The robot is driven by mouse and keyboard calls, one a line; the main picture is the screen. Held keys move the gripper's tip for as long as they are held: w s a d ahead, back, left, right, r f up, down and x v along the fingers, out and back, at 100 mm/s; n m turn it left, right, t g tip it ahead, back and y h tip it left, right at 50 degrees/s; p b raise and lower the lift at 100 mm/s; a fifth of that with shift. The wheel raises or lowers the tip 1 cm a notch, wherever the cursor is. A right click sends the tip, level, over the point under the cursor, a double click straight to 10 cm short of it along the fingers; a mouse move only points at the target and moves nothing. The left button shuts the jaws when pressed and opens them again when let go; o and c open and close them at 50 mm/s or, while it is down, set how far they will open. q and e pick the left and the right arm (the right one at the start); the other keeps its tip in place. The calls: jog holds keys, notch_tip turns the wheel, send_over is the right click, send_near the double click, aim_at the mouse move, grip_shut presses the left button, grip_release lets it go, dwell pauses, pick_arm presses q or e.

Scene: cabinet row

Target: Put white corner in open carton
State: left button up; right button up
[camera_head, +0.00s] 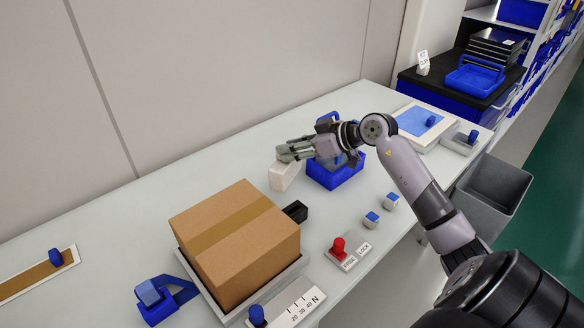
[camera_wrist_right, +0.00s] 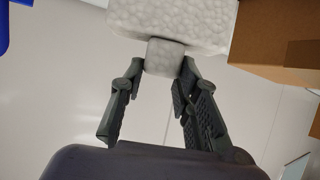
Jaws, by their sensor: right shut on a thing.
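The white corner (camera_head: 283,176) is a pale foam block at the middle of the counter in the head view. My right gripper (camera_head: 284,155) is shut on its upper part. In the right wrist view, the fingers of my right gripper (camera_wrist_right: 163,82) grip a small stub of the white corner (camera_wrist_right: 170,22), whose wider body lies beyond. The brown carton (camera_head: 240,232) sits on a grey scale at the front left of the block; its taped top looks closed. Its edge also shows in the right wrist view (camera_wrist_right: 266,35). My left gripper is not in view.
A blue bin (camera_head: 336,174) stands just right of the block. A red-knobbed lock plate (camera_head: 345,253) and two small blue-topped cubes (camera_head: 372,220) lie on the right of the counter. A blue tape dispenser (camera_head: 160,299) is at the front left.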

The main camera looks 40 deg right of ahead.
aim_at(294, 167)
notch_tip(294, 167, down, 6)
jog(key=shift+f, duration=0.15)
dwell(0.3)
jog(key=o, duration=0.9)
jog(key=shift+o, duration=0.2)
